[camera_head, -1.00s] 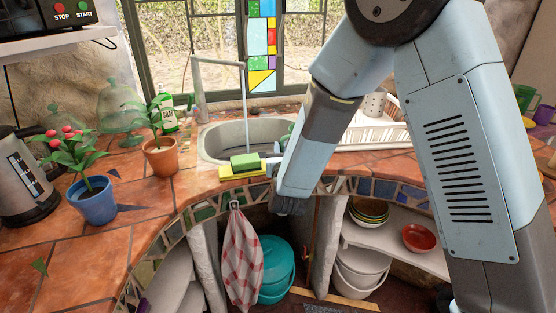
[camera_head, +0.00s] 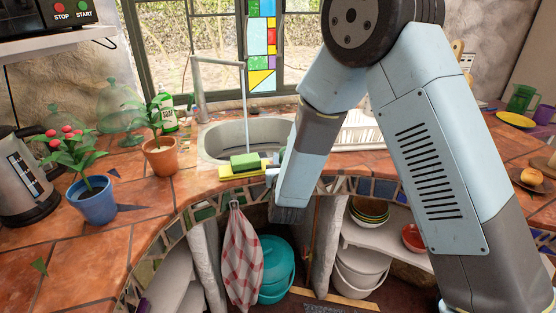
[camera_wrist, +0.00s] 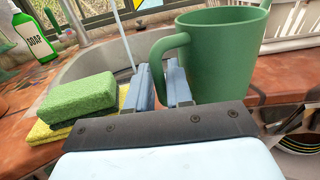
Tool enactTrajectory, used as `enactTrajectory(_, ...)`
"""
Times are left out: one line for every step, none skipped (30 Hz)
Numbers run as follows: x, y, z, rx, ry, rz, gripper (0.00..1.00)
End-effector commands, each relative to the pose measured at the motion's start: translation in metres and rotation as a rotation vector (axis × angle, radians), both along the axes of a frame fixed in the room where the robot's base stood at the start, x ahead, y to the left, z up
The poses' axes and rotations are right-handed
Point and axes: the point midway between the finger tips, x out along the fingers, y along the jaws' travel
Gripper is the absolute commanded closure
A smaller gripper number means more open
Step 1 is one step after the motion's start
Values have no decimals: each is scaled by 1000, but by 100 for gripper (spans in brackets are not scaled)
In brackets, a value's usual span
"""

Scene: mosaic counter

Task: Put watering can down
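The green watering can (camera_wrist: 225,55) fills the upper right of the wrist view, upright, with its curved handle at left. My gripper (camera_wrist: 163,88) has its fingers on either side of the handle and looks shut on it. The can's base is partly hidden behind my gripper, so I cannot tell whether it touches the counter. In the head view my arm covers most of the can; only a green bit of it (camera_head: 282,156) shows by the sink's front edge.
A green and yellow sponge (camera_wrist: 78,105) lies close left of my gripper on the counter. The sink (camera_head: 222,135), with water running, is behind. A white dish rack (camera_head: 362,135) stands right of it. Flowerpots (camera_head: 95,205) stand left. Open tiled counter (camera_head: 95,255) lies at front left.

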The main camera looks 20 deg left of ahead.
Motion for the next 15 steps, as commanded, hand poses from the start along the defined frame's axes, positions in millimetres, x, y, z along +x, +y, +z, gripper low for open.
enactTrajectory(0, 0, 0, 0, 0, 0, 74)
enactTrajectory(0, 0, 0, 0, 0, 0, 72)
enactTrajectory(0, 0, 0, 0, 0, 0, 68)
enactTrajectory(0, 0, 0, 0, 0, 0, 65)
enactTrajectory(0, 0, 0, 0, 0, 0, 62)
enactTrajectory(0, 0, 0, 0, 0, 0, 58)
enactTrajectory(0, 0, 0, 0, 0, 0, 57)
enactTrajectory(0, 0, 0, 0, 0, 0, 57)
enactTrajectory(0, 0, 0, 0, 0, 0, 57)
enactTrajectory(0, 0, 0, 0, 0, 0, 57)
enactTrajectory(0, 0, 0, 0, 0, 0, 57)
enactTrajectory(0, 0, 0, 0, 0, 0, 57)
enactTrajectory(0, 0, 0, 0, 0, 0, 57)
enactTrajectory(0, 0, 1, 0, 0, 0, 57)
enactTrajectory(0, 0, 1, 0, -1, 0, 57)
